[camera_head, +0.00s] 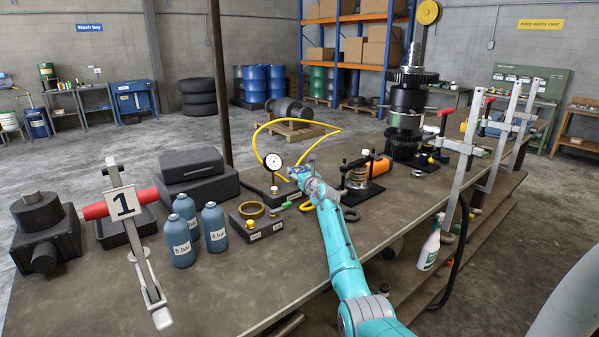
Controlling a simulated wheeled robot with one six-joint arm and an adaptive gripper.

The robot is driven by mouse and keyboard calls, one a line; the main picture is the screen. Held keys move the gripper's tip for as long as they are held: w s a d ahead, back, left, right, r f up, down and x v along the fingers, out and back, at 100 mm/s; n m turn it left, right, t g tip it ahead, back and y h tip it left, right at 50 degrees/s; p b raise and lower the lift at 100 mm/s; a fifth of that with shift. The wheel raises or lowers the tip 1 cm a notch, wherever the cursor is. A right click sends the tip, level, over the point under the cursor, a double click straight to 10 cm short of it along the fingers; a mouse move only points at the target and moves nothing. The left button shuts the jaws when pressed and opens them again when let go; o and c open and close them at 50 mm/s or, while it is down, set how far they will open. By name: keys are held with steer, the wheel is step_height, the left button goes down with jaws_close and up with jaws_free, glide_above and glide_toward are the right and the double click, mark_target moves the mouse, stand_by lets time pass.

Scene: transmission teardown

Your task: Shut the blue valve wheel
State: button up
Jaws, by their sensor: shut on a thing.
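My gripper (296,174) is at the far end of my teal arm, over the middle of the bench, just right of a round pressure gauge (273,162). It is shut on a small blue part, the blue valve wheel (293,169), of which only a little shows at the fingertips. The gripper and wrist hide most of the wheel and what it sits on. The wheel's turn position cannot be told from here.
A yellow hose (337,129) loops up behind my gripper. A spring assembly (361,178) and an orange cylinder (378,166) stand close to its right. Blue bottles (214,228), a box with a brass ring (255,225) and a red-handled clamp (125,210) stand left.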

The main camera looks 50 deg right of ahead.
steer(key=shift+f+h, duration=0.2)
steer(key=shift+h, duration=0.1)
steer(key=o, duration=1.1)
steer(key=shift+r, duration=0.1)
steer(key=shift+s+a, duration=0.1)
steer(key=v, duration=1.1)
steer(key=shift+s+a+r, duration=0.1)
steer(key=shift+s+a, duration=0.15)
steer(key=shift+s, duration=0.05)
